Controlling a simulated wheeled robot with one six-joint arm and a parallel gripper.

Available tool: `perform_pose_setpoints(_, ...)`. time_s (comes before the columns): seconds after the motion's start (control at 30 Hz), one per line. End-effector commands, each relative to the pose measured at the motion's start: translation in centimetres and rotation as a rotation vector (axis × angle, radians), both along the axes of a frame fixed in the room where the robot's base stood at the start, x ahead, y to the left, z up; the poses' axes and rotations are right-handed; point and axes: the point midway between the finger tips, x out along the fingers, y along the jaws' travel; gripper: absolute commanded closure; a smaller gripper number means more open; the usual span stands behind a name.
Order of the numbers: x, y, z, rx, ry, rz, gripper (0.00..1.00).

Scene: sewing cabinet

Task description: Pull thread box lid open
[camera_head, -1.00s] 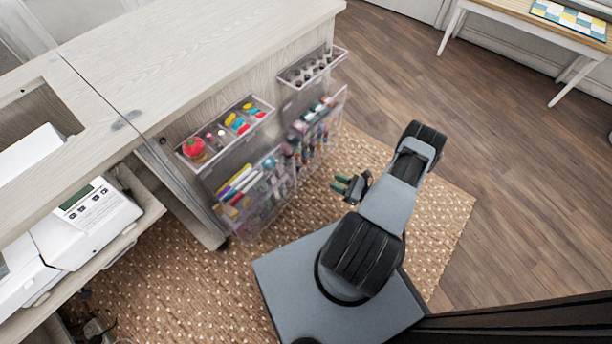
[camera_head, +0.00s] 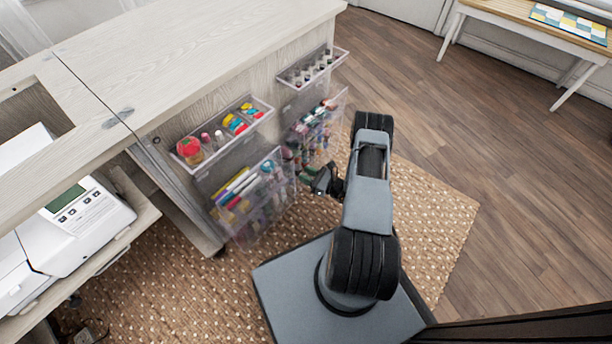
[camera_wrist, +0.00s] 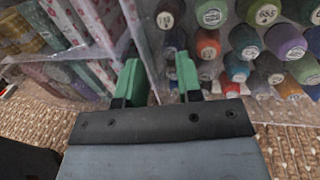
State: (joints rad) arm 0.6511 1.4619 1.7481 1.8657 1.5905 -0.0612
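The thread box (camera_head: 318,128) is a clear box on the cabinet's end panel, at the lower right of the clear boxes in the head view. In the wrist view, its clear front (camera_wrist: 235,45) shows several colored thread spools behind it. My gripper (camera_head: 322,182) is close in front of the thread box's lower left part. In the wrist view my gripper (camera_wrist: 158,78) has two green fingertips spread apart. A clear upright edge shows between and beyond them. I cannot tell whether the fingers touch it. The lid's exact outline is hard to make out.
A second clear box (camera_head: 252,198) with rolled items sits left of the thread box. Two clear trays, one with a tomato pincushion (camera_head: 189,149) and one with small bottles (camera_head: 312,68), hang above. A woven rug (camera_head: 430,215) covers the floor; wood floor lies open to the right.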

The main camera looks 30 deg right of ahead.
Motion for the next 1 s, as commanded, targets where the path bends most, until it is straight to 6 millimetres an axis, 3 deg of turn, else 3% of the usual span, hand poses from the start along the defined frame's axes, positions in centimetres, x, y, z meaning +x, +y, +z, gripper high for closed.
perform_pose_setpoints(0.37,0.25,0.2,0.02,0.0,0.0,0.0,0.68)
perform_pose_setpoints(0.7,0.2,0.29,0.0,0.001,0.001,0.003,1.0)
perform_pose_setpoints(1.0,0.11,0.5,-0.03,0.002,0.002,0.009,1.0)
